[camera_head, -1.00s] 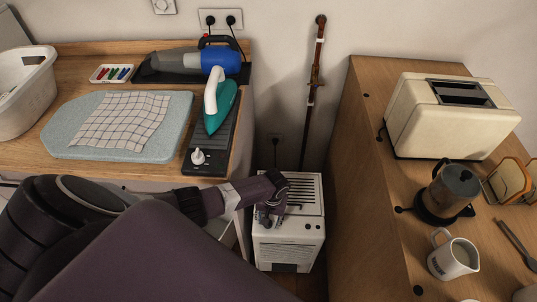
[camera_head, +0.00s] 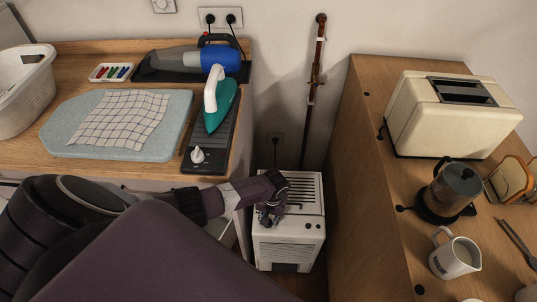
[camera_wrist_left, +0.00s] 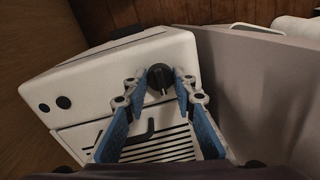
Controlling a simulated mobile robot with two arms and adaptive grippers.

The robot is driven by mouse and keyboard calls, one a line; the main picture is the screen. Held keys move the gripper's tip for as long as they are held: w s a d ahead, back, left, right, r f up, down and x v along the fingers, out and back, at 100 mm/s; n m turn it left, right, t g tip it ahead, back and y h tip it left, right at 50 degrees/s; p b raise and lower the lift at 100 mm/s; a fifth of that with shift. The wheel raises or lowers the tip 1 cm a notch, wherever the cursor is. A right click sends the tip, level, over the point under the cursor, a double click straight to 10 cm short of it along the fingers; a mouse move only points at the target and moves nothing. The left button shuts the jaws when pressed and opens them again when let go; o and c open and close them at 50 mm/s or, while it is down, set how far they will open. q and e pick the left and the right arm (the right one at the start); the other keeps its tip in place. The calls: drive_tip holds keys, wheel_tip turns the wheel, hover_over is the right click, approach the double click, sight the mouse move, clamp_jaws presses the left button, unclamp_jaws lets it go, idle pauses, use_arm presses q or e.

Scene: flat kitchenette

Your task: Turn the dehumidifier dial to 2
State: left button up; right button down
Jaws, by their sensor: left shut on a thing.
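The dehumidifier (camera_head: 290,252) is a white box on the floor between the two counters, with a slatted top grille. Its dark round dial (camera_wrist_left: 160,77) shows in the left wrist view on the white top, near the slats. My left gripper (camera_head: 268,218) reaches over the dehumidifier's top from the left. In the left wrist view its blue fingers (camera_wrist_left: 160,86) stand on both sides of the dial and are shut on it. The dial's marks are too small to read. In the head view the gripper hides the dial. My right gripper is not in view.
The left counter (camera_head: 60,172) holds an ironing pad, a green iron (camera_head: 220,105) and a handheld vacuum. The right wooden counter (camera_head: 375,215) holds a toaster (camera_head: 445,125), a coffee pot and a milk jug. The gap around the dehumidifier is narrow.

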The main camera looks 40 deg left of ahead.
sight(269, 224)
use_arm(q)
drive_tip(key=m+p, duration=0.1)
drive_tip(key=m, duration=0.4)
drive_tip(key=shift+s+m, duration=0.1)
drive_tip(key=shift+m, duration=0.2)
drive_tip(key=m, duration=0.5)
drive_tip(key=shift+m+t, duration=0.3)
drive_tip(key=shift+m, duration=0.1)
drive_tip(key=o, duration=1.2)
drive_tip(key=shift+c, duration=0.2)
wheel_tip(269, 224, up, 12)
drive_tip(key=shift+s+d, duration=0.3)
